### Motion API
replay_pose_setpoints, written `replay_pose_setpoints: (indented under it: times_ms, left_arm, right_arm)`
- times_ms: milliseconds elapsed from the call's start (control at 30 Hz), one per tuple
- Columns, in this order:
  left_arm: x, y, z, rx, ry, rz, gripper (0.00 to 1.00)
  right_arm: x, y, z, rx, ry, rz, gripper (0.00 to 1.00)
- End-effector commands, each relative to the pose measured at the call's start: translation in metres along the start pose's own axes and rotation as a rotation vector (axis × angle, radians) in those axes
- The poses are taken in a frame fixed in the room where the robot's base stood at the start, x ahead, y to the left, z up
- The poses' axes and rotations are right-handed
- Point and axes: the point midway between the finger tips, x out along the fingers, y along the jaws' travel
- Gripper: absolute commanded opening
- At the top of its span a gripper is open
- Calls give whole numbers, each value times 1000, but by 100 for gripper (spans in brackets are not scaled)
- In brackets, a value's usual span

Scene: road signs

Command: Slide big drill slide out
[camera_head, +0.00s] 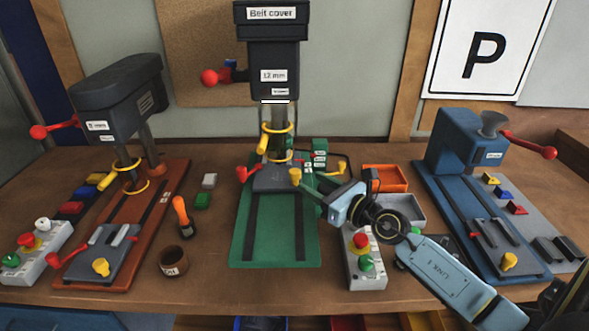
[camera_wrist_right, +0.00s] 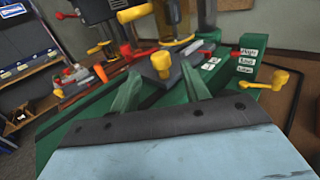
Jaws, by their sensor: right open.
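The big drill (camera_head: 275,75) stands at the middle back, with "Belt cover" and "12 mm" labels, over a long green base (camera_head: 272,250) with two dark rails. Its grey slide (camera_head: 272,184) sits at the back of the base under the drill head, with a red lever on its left and a yellow knob (camera_head: 295,176) on its right. In the right wrist view the yellow knob (camera_wrist_right: 162,64) shows just beyond my fingers. My right gripper (camera_head: 308,188) is open and empty, close beside the slide's right side; its green fingers (camera_wrist_right: 160,90) are apart. Contact cannot be told. My left gripper is not in view.
A control box (camera_head: 362,255) with red and green buttons stands right of the green base, below my right arm. An orange tray (camera_head: 386,178) lies behind. A brown cup (camera_head: 173,262) and smaller drill stand left; a blue machine (camera_head: 466,140) stands right. The base's front is clear.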

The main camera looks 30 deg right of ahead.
Motion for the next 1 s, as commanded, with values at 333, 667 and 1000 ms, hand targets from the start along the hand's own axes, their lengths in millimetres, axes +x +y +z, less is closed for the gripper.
replay_pose_setpoints:
  times_ms: [333,667,1000]
  left_arm:
    - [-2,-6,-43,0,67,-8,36]
    - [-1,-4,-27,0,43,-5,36]
    - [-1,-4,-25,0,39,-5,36]
  right_arm:
    - [56,0,0,1,-2,-1,47]
    - [72,0,0,1,0,0,47]
    - [72,0,0,2,0,0,27]
